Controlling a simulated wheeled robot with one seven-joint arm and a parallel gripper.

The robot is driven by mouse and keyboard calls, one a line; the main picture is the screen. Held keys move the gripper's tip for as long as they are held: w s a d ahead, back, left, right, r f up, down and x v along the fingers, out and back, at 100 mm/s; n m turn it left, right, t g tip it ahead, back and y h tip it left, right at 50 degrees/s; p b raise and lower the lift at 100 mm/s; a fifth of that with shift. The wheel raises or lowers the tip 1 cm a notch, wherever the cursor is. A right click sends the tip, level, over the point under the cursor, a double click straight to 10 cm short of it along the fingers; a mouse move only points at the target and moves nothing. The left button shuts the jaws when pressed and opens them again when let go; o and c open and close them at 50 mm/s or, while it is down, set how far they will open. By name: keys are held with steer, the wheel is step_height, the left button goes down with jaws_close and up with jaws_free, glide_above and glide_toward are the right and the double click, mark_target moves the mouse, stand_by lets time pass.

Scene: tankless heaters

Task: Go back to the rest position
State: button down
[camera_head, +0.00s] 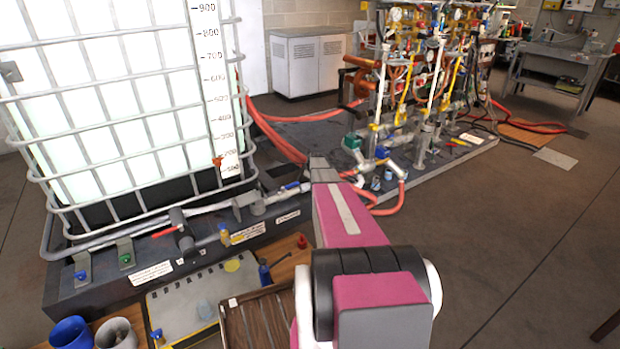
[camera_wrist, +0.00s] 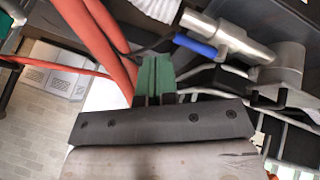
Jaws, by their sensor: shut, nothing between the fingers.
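My gripper (camera_wrist: 155,75) shows in the wrist view with its two green-padded fingers together and nothing between them. In the head view my pink arm reaches forward from the lower right, and only a small grey end shows near its tip; the fingers cannot be made out there. In the wrist view a metal valve with a blue handle (camera_wrist: 196,45) lies just beyond the fingers, to the right, and red hoses (camera_wrist: 108,40) pass on the left. I cannot tell whether the fingers touch anything.
A caged white tank (camera_head: 110,100) stands at the left on a dark base. A rig of pipes and valves (camera_head: 425,90) stands beyond my arm, with red hoses (camera_head: 275,135) running to it. A tray (camera_head: 265,325) and blue cup (camera_head: 70,335) are near. Floor at right (camera_head: 520,230) is clear.

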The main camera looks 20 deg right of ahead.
steer(key=s+a+r+m+g, duration=0.2)
steer(key=s+a+r, duration=0.2)
steer(key=s+a, duration=0.6)
steer(key=s+a+r+m+g, duration=0.2)
steer(key=s+a, duration=0.8)
steer(key=s, duration=0.8)
steer(key=s+a+r+m+g+y, duration=0.1)
steer(key=s+a+r+m+g, duration=0.1)
steer(key=s+a+r, duration=0.5)
steer(key=s+a+m, duration=0.1)
steer(key=s+a, duration=0.2)
steer(key=s, duration=0.4)
steer(key=shift+a+g, duration=0.4)
steer(key=shift+r, duration=0.1)
